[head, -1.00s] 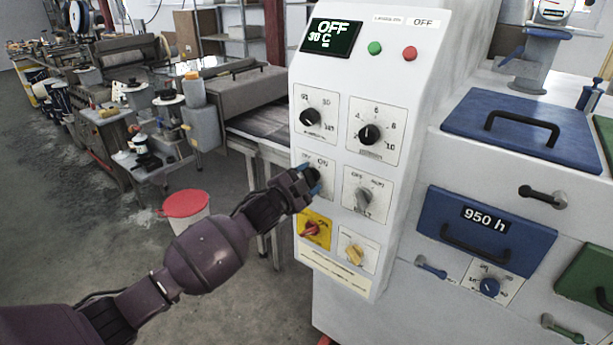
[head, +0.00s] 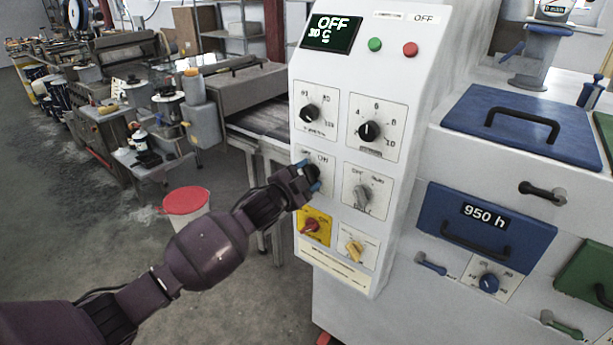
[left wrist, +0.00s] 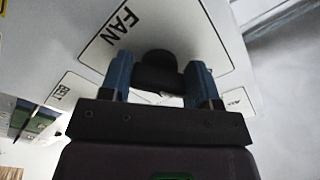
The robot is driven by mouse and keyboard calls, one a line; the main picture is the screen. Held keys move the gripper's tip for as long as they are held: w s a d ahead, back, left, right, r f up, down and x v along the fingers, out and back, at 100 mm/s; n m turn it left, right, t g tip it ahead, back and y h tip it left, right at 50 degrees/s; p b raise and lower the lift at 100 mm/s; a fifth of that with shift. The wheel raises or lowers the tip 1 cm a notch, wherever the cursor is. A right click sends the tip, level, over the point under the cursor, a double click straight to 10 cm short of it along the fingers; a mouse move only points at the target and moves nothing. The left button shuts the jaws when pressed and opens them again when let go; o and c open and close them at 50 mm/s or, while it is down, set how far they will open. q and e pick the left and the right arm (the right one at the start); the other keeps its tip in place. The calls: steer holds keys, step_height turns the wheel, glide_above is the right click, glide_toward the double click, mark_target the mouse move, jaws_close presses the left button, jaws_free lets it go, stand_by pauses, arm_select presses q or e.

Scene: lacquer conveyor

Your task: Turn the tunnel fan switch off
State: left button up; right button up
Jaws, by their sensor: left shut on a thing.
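The tunnel fan switch is a black rotary knob (left wrist: 157,70) on a white plate marked FAN (left wrist: 113,38) in the left wrist view. In the head view its plate (head: 325,160) shows OFF and ON marks on the control panel's left side, with the knob mostly hidden by my gripper. My left gripper (head: 311,180) is shut on the knob, its blue fingers (left wrist: 160,80) on either side of it. The exact pointing direction of the knob cannot be told. My right gripper is not in view.
The panel display (head: 331,33) reads OFF. A red-lidded bucket (head: 186,201) stands on the floor at left.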

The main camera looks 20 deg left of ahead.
arm_select(q)
steer(key=o, duration=0.9)
steer(key=b+v, duration=0.1)
steer(key=v, duration=0.9)
steer(key=shift+s, duration=0.4)
steer(key=shift+a, duration=0.15)
